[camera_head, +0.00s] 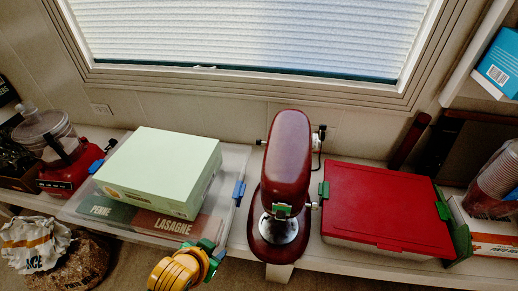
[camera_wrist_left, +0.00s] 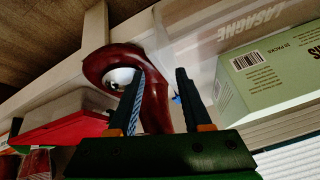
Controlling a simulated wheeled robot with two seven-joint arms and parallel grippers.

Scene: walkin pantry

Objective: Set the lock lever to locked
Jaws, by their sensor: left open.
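A dark red stand mixer (camera_head: 290,160) stands upright on the shelf in the middle of the head view. Small dark levers or knobs stick out from its head, one on the right side (camera_head: 321,132) and one on the left (camera_head: 261,142). I cannot tell which is the lock lever or how it is set. My left gripper (camera_head: 212,252) is low in the head view, left of the mixer's base and apart from it. In the left wrist view my gripper (camera_wrist_left: 161,75) has its fingers spread and empty, with the mixer (camera_wrist_left: 155,95) beyond them.
Left of the mixer, a pale green box (camera_head: 165,165) sits on a clear lidded bin (camera_head: 222,225). Right of it is a red-lidded container (camera_head: 380,205) with green clips. A red-based food processor (camera_head: 65,170) stands far left. The window wall is behind.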

